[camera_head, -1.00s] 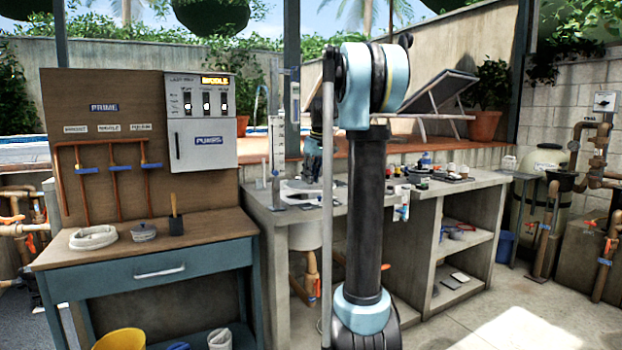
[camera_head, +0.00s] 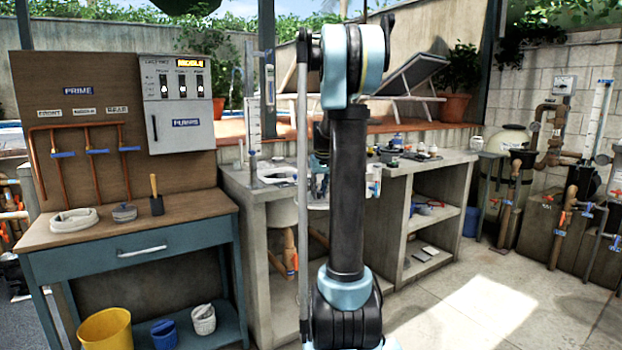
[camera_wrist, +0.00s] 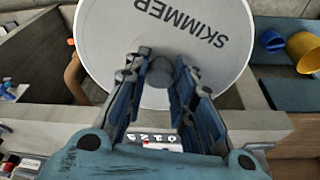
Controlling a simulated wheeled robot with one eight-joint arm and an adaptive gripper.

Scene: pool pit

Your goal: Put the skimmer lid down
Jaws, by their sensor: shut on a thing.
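The skimmer lid (camera_wrist: 205,55) is a pale grey disc marked SKIMMER, filling the upper middle of the wrist view. My gripper (camera_wrist: 160,78) is shut on the small round knob at the lid's centre. The lid is held up, and floor and furniture show past its rim.
A grey counter (camera_head: 258,203) behind my arm carries a white ring-shaped piece (camera_head: 275,176) and small items. A yellow bucket (camera_head: 106,328) stands below.

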